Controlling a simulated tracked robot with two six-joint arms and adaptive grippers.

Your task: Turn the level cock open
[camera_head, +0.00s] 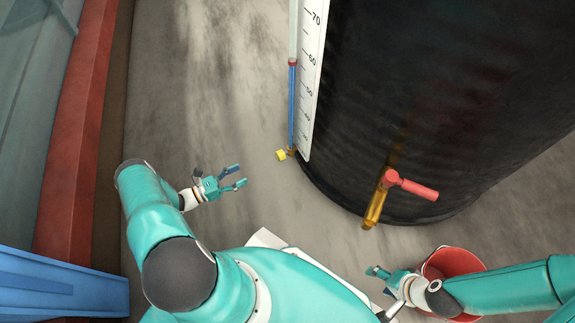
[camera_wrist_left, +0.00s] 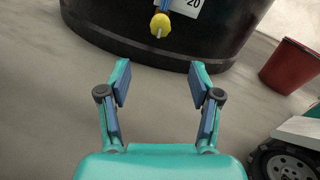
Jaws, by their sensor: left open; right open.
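The level cock is a small yellow knob (camera_head: 282,155) at the foot of the blue-filled sight tube (camera_head: 291,105), on the side of a large black tank (camera_head: 430,90). In the left wrist view the yellow knob (camera_wrist_left: 160,25) is at top centre, with a pale pin on it. My left gripper (camera_head: 240,175) is open and empty, left of the knob and apart from it. In the left wrist view its fingers (camera_wrist_left: 160,78) are spread below the knob. My right gripper (camera_head: 380,278) is open near the bucket, away from the cock.
A brass tap (camera_head: 375,205) with a red lever (camera_head: 412,186) sticks out of the tank. A red bucket (camera_head: 455,262) stands below it, partly behind my right arm. A white scale (camera_head: 313,70) is beside the tube. The floor left of the tank is clear.

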